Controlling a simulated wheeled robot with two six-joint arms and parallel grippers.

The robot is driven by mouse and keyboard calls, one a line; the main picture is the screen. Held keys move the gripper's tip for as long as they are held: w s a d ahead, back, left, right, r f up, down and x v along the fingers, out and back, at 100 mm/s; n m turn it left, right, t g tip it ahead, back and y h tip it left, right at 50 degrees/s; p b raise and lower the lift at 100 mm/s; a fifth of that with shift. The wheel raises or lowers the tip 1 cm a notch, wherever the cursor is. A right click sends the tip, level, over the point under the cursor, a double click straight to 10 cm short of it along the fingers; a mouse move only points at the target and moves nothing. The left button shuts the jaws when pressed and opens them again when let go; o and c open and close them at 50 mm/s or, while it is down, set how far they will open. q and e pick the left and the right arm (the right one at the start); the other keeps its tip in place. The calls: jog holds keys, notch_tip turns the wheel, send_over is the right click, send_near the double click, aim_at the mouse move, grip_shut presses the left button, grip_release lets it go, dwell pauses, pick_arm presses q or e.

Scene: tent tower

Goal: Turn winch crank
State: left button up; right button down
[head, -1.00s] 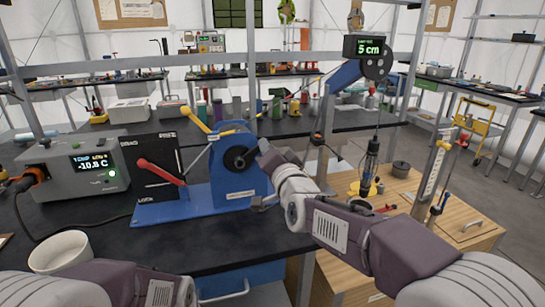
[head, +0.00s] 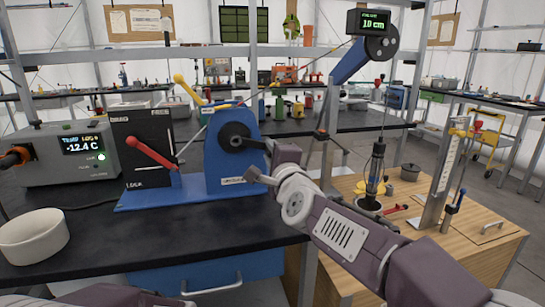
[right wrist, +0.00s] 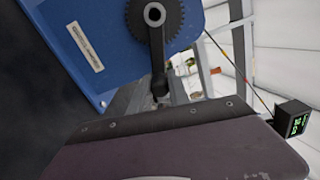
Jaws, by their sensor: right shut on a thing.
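The blue winch (head: 233,168) stands on its blue base on the black bench in the head view. Its crank has a dark round hub (head: 236,140), and the crank arm points right toward my right gripper (head: 270,166). That gripper is shut on the crank handle, which its fingers mostly hide. In the right wrist view the crank arm (right wrist: 156,48) hangs from a toothed hub down to a dark end (right wrist: 160,84). A cable runs from the winch to a pulley (head: 380,47), whose display (head: 375,23) reads 10 cm. A dark cylindrical probe (head: 375,168) hangs below it. My left gripper is out of view.
A black panel (head: 140,125) with a red lever (head: 150,153) stands left of the winch. A temperature box (head: 68,160) reads -12.4 C. A white bowl (head: 33,235) sits at the front left. A wooden cabinet (head: 420,245) with tools is right of the bench.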

jog(key=shift+a+f+m+b, duration=0.2)
jog(key=shift+f+m+b, duration=0.4)
jog(key=shift+m, duration=0.2)
jog(key=c, duration=1.2)
grip_release()
jog(key=shift+c, duration=0.2)
jog(key=shift+s, duration=0.1)
jog(key=v, duration=0.9)
jog(key=shift+p, duration=0.35)
